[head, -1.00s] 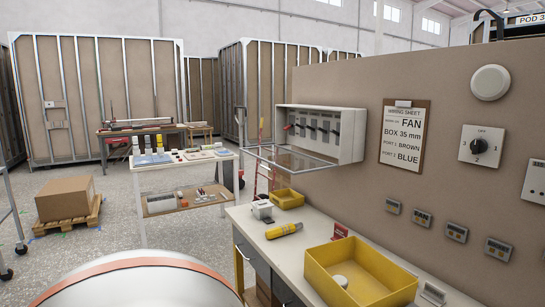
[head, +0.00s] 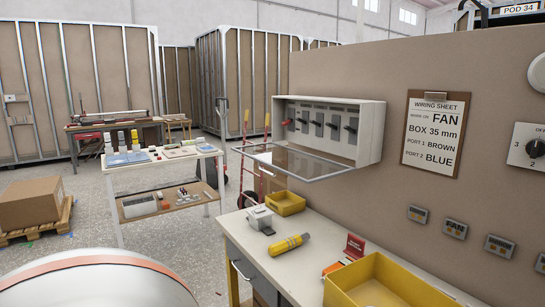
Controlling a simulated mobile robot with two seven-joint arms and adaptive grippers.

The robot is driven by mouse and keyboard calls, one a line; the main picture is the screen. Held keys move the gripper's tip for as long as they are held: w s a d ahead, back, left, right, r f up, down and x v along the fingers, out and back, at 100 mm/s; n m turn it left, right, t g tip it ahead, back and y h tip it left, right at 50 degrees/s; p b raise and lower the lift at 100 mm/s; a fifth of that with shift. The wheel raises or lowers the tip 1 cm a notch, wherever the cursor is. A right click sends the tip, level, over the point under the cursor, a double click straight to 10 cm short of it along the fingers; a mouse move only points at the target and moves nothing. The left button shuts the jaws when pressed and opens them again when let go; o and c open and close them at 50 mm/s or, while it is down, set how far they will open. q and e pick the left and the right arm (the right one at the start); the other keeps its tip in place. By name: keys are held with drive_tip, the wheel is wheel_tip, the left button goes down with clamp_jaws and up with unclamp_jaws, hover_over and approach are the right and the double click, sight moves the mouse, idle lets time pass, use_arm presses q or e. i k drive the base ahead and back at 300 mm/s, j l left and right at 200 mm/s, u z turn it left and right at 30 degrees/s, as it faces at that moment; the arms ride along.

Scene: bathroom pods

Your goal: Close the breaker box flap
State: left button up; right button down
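The breaker box (head: 325,130) is a light grey case on the brown wall panel, right of centre in the head view. Its row of dark switches and one red switch at the left end are exposed. The transparent flap (head: 299,162) with a pale frame is open. It hangs from the box's lower edge and sticks out roughly level over the bench. Neither of my grippers shows in this view.
Below the flap, a workbench (head: 262,256) holds a small yellow bin (head: 286,203), a yellow tool (head: 288,245), a grey-white box (head: 259,217) and a large yellow bin (head: 385,285). A white supply table (head: 160,165) stands left.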

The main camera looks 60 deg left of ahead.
sight(349, 169)
drive_tip(key=j+u, duration=0.1)
drive_tip(key=j, duration=0.55)
drive_tip(key=i+j+u, duration=0.1)
drive_tip(key=j, duration=0.55)
drive_tip(key=i+j+u, duration=0.1)
drive_tip(key=j, duration=0.5)
